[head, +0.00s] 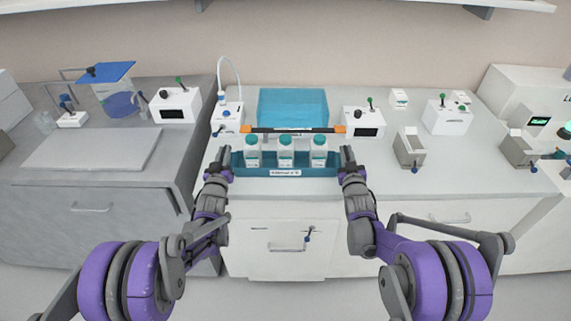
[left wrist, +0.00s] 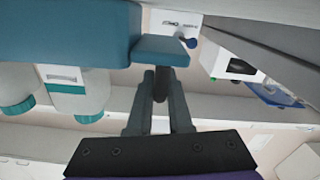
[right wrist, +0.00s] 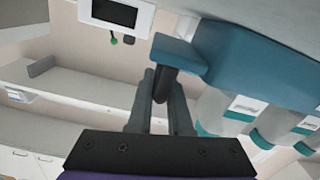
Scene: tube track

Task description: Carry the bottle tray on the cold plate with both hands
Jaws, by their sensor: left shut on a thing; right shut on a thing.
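The teal bottle tray (head: 252,172) is level and carries three white bottles (head: 286,152) with teal caps, standing upright. My left gripper (head: 222,165) is shut on the tray's left handle and my right gripper (head: 346,160) on its right handle. In the left wrist view the fingers (left wrist: 160,85) close on a dark grip below the teal end tab (left wrist: 161,50). The right wrist view shows the same at the other end tab (right wrist: 179,54). Tray clearance above the counter is unclear.
A dark bar with orange ends (head: 292,130) lies just behind the bottles. White switch boxes stand left (head: 227,118) and right (head: 363,122) of the blue panel. A grey device (head: 409,148) stands right of my right gripper. A flat grey slab (head: 92,149) lies on the left counter.

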